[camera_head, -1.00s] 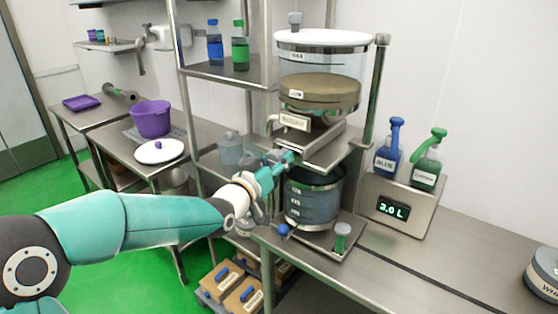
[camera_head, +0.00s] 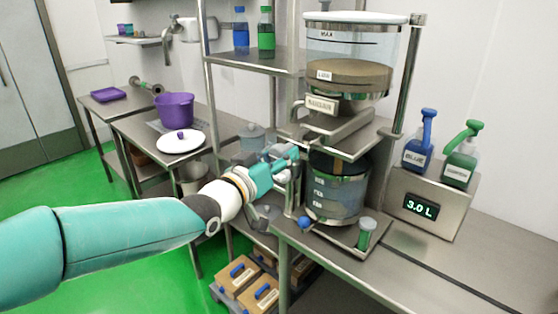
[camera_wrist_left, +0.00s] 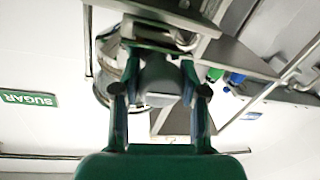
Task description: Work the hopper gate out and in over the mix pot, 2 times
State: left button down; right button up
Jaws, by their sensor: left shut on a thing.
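The hopper (camera_head: 352,75) is a clear round vessel with a white lid and brown powder, on a steel frame. The mix pot (camera_head: 338,190) is a clear, marked vessel directly under the frame. My left gripper (camera_head: 290,158) is at the left side of the frame, below the hopper and above pot level. In the left wrist view, the left gripper (camera_wrist_left: 160,95) is shut on a grey rounded handle (camera_wrist_left: 160,78), which I take as the gate handle. The gate plate is hard to tell from the steel frame. My right gripper is not in view.
Shelves with bottles stand behind my left arm. A purple bucket (camera_head: 174,110) and a white lid (camera_head: 181,142) are on the left table. The right counter front is mostly clear.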

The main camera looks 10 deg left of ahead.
pick_arm(q)
jog(key=shift+f, duration=0.1)
jog(key=c, duration=1)
grip_release()
jog(key=o, duration=0.4)
jog(key=shift+s+a, duration=0.2)
jog(key=shift+s, duration=0.1)
jog(key=shift+w+d, duration=0.1)
jog(key=shift+w, duration=0.05)
jog(key=v, duration=1.2)
